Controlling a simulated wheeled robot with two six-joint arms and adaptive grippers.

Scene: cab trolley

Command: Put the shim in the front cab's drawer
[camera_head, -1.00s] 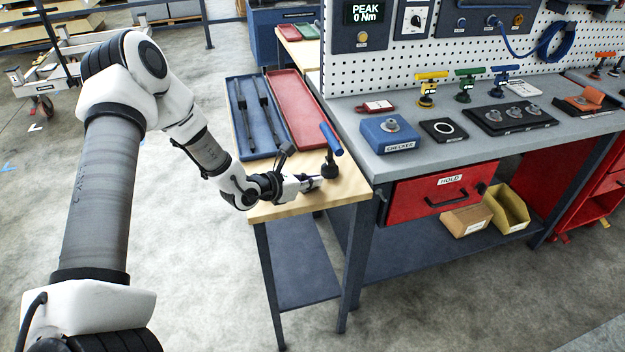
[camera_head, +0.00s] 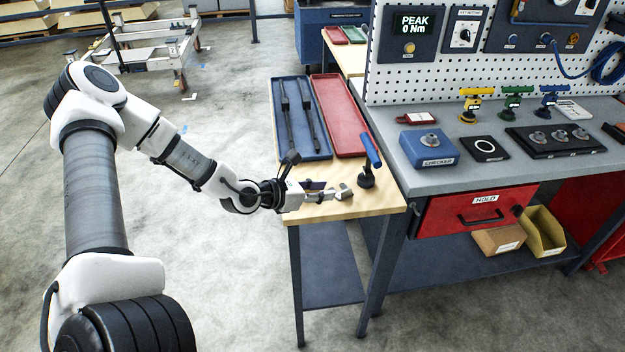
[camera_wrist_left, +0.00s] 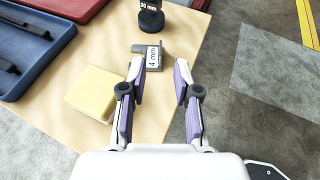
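The shim (camera_wrist_left: 162,56) is a grey piece marked "4 mm", lying on the wooden side table. In the head view a small grey piece at the fingertips (camera_head: 343,191) looks like it. My left gripper (camera_wrist_left: 159,68) is open, its purple-padded fingers apart and pointing at the shim. The left fingertip overlaps the shim's near part in the wrist view; whether they touch cannot be told. In the head view the left gripper (camera_head: 325,192) is low over the table. My right gripper is out of view. I cannot identify the front cab's drawer.
A yellow block (camera_wrist_left: 93,92) lies left of the fingers. A blue-handled tool (camera_head: 371,150) stands beyond the shim. Blue (camera_head: 311,155) and red (camera_head: 335,105) trays lie behind. The workbench has a red drawer (camera_head: 470,211) marked "HOLD". A white trolley (camera_head: 140,48) stands back left.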

